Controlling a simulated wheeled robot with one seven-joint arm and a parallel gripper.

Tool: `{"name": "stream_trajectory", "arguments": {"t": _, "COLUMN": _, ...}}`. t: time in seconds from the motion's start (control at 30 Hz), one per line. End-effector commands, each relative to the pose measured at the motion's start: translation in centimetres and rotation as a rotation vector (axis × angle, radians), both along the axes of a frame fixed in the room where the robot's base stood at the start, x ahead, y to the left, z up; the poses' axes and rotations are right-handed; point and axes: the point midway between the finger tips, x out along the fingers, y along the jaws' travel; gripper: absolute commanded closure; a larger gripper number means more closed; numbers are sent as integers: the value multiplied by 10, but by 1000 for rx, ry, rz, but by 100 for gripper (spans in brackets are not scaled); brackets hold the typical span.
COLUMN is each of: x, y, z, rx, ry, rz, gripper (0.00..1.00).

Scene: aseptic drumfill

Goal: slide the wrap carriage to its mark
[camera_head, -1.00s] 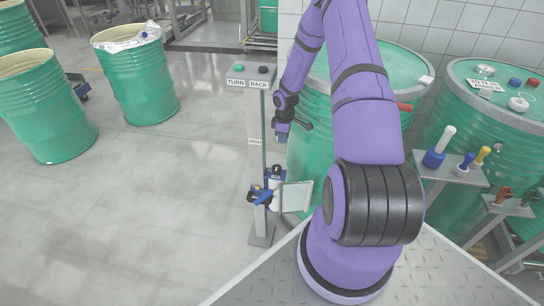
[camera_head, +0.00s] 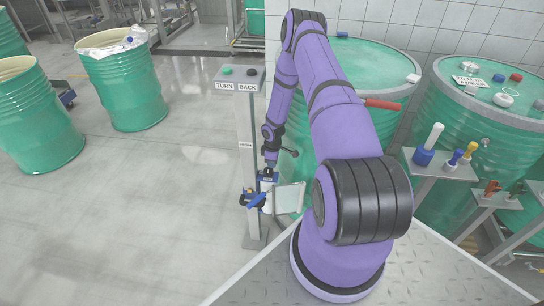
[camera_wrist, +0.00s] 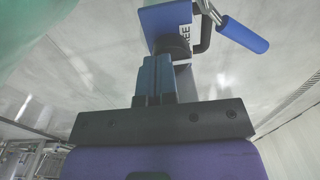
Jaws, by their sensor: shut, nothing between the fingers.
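The wrap carriage (camera_head: 250,200) is a blue block with a blue lever and a pale roll, low on a grey upright post (camera_head: 252,122). A small label, apparently reading HIGH (camera_head: 246,145), sits on the post above it. My gripper (camera_head: 268,174) is shut and empty, pointing down at the carriage's top right. In the wrist view, my blue fingers (camera_wrist: 156,77) are together just short of a black knob (camera_wrist: 175,46) on the carriage's blue block (camera_wrist: 166,20). Contact is unclear. A blue lever grip (camera_wrist: 243,34) and a partly hidden label, apparently FREE, show beside it.
A button box (camera_head: 240,77) marked TURN and BACK tops the post. A green drum (camera_head: 375,70) stands close behind my arm, another (camera_head: 450,120) at right. A tool stand (camera_head: 440,165) holds several handled tools. Open floor (camera_head: 150,210) lies left of the post.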

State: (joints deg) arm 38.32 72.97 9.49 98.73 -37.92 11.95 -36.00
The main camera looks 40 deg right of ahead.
Motion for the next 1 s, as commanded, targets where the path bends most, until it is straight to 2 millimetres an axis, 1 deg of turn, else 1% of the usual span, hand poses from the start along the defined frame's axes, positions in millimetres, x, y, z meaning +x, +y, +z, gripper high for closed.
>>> {"name": "stream_trajectory", "arguments": {"t": 0.03, "x": 0, "y": 0, "z": -5, "rx": 1, "ry": 1, "rz": 0, "gripper": 100}}
{"name": "stream_trajectory", "arguments": {"t": 0.13, "x": 0, "y": 1, "z": -9, "rx": 1, "ry": 1, "rz": 0, "gripper": 100}}
{"name": "stream_trajectory", "arguments": {"t": 0.5, "x": 0, "y": 1, "z": -11, "rx": 0, "ry": 0, "rz": 0, "gripper": 100}}
{"name": "stream_trajectory", "arguments": {"t": 0.6, "x": 0, "y": 1, "z": -14, "rx": 1, "ry": 1, "rz": 0, "gripper": 100}}
{"name": "stream_trajectory", "arguments": {"t": 0.67, "x": 0, "y": 1, "z": -19, "rx": 1, "ry": 1, "rz": 0, "gripper": 100}}
{"name": "stream_trajectory", "arguments": {"t": 0.9, "x": 0, "y": 1, "z": -52, "rx": 1, "ry": 0, "rz": 1, "gripper": 100}}
{"name": "stream_trajectory", "arguments": {"t": 1.0, "x": 0, "y": 1, "z": -59, "rx": 1, "ry": 0, "rz": 1, "gripper": 100}}
